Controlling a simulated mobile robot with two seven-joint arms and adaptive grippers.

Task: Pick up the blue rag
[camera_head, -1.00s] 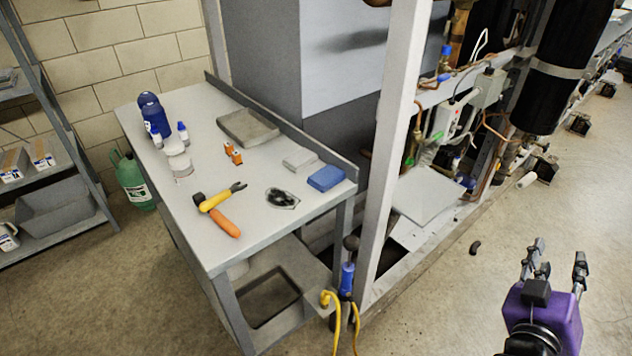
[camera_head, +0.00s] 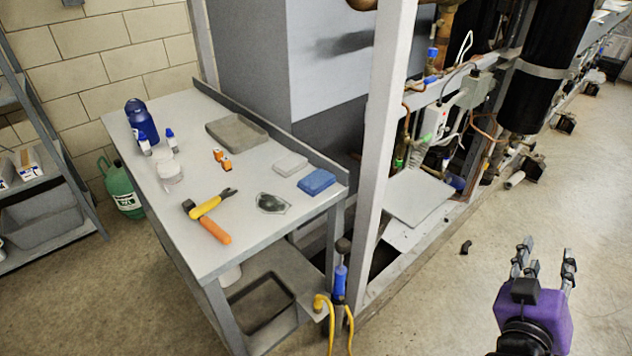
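The blue rag (camera_head: 316,181) is a small folded pad lying flat near the right front corner of the grey metal table (camera_head: 232,249). A similar light grey rag (camera_head: 290,164) lies just behind it, to its left. My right gripper (camera_head: 543,262) is at the lower right, purple-bodied with its fingers pointing up. Its fingers are spread apart with nothing between them. It is over the floor, well to the right of the table and away from the rag. My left gripper is not in view.
A white upright post (camera_head: 381,140) stands right of the table.

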